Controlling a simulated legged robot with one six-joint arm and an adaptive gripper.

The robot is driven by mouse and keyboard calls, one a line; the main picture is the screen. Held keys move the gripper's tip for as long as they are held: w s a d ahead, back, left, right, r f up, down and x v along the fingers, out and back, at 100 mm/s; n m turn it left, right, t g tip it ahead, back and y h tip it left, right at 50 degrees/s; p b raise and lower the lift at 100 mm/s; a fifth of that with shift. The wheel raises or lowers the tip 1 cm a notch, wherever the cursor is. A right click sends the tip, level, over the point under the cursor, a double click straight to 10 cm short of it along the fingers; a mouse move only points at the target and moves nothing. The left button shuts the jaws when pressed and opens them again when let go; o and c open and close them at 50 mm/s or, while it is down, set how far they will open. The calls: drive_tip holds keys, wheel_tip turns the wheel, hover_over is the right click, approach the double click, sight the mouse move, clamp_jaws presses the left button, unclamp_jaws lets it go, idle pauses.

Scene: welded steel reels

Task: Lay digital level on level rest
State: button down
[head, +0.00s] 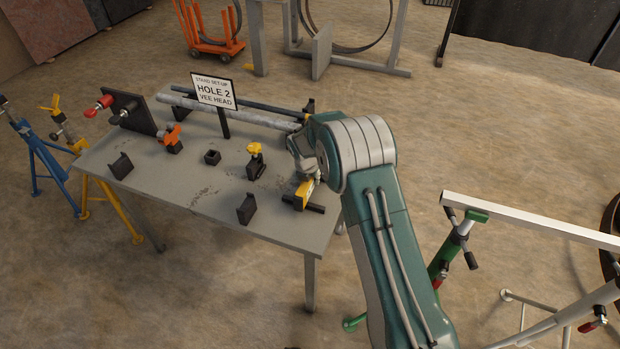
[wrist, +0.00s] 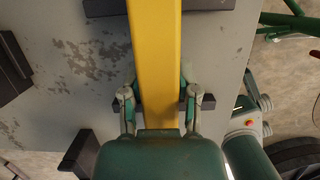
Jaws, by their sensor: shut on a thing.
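The digital level is a yellow bar (wrist: 155,50) running up the middle of the wrist view. Its yellow end also shows in the head view (head: 305,190) at the right side of the bench. My gripper (wrist: 160,98) is shut on the bar, with one finger on each side. In the head view my gripper (head: 303,165) is over the right end of the bench, partly hidden by my arm. Black blocks, seemingly the level rest (head: 315,207), show below the yellow end; in the wrist view black pieces show on both sides of the bar. I cannot tell whether the bar touches them.
A green stand with a pale bar (head: 540,220) is at right. Bare floor lies between.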

drive_tip(key=shift+f, duration=0.1)
drive_tip(key=shift+c, duration=1.3)
unclamp_jaws()
drive_tip(key=shift+o, duration=1.3)
